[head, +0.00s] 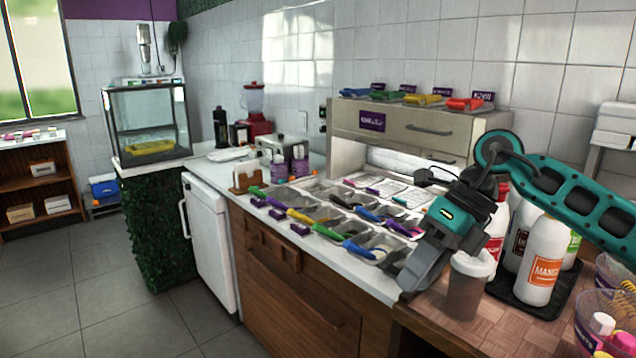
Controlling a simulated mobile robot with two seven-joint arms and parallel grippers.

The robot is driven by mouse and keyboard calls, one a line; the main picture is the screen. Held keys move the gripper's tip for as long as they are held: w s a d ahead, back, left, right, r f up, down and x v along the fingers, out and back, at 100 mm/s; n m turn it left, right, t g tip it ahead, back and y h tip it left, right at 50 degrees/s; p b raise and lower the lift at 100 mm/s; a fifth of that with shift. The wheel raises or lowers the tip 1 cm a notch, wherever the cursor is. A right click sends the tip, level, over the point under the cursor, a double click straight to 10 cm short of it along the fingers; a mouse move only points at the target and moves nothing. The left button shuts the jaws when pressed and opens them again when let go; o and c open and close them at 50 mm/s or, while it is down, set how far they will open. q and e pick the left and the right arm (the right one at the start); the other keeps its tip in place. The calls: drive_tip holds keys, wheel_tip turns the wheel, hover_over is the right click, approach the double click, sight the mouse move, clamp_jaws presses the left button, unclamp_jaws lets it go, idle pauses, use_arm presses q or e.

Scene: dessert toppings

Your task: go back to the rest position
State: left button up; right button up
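My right arm (575,190) comes in from the right, teal and dark grey. My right gripper (418,270) points down over the front right end of the topping counter, near the metal topping trays (365,245). Its fingers are seen from the side, so I cannot tell whether they are open or shut. A grey-brown cup with a pale rim (466,290) stands just to the right of the gripper on the wooden surface; I cannot tell whether they touch. My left gripper is not in view.
Sauce bottles (541,262) stand on a black tray right of the cup, partly behind my arm. Clear tubs (600,315) sit at the right edge. A cabinet (400,128) with coloured scoops stands at the back. The floor (110,290) at left is clear.

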drive_tip(key=s+a+f+m+t+y, duration=0.1)
drive_tip(key=s+a+m+y, duration=0.25)
drive_tip(key=a+y, duration=0.4)
drive_tip(key=s+a+f+m+t+y, duration=0.1)
drive_tip(key=s+a+m+y, duration=0.1)
drive_tip(key=a+m+y, duration=0.35)
drive_tip(key=w+d+f+m+t+h, duration=0.1)
drive_tip(key=d+f+m+t+h, duration=0.35)
drive_tip(key=f+m+t, duration=0.55)
drive_tip(key=d+f+m+t+h, duration=0.45)
drive_tip(key=m+t+h, duration=0.2)
drive_tip(key=m, duration=0.75)
drive_tip(key=s+d+f+m+g+h, duration=0.3)
drive_tip(key=s+f, duration=0.3)
drive_tip(key=f, duration=0.2)
drive_tip(key=s+d+f+m+g+h, duration=0.3)
drive_tip(key=s+d+f+m, duration=0.1)
drive_tip(key=s+f, duration=0.3)
wheel_tip(320, 180, down, 2)
drive_tip(key=shift+s+m, duration=0.3)
drive_tip(key=shift+m, duration=0.4)
drive_tip(key=shift+d, duration=0.1)
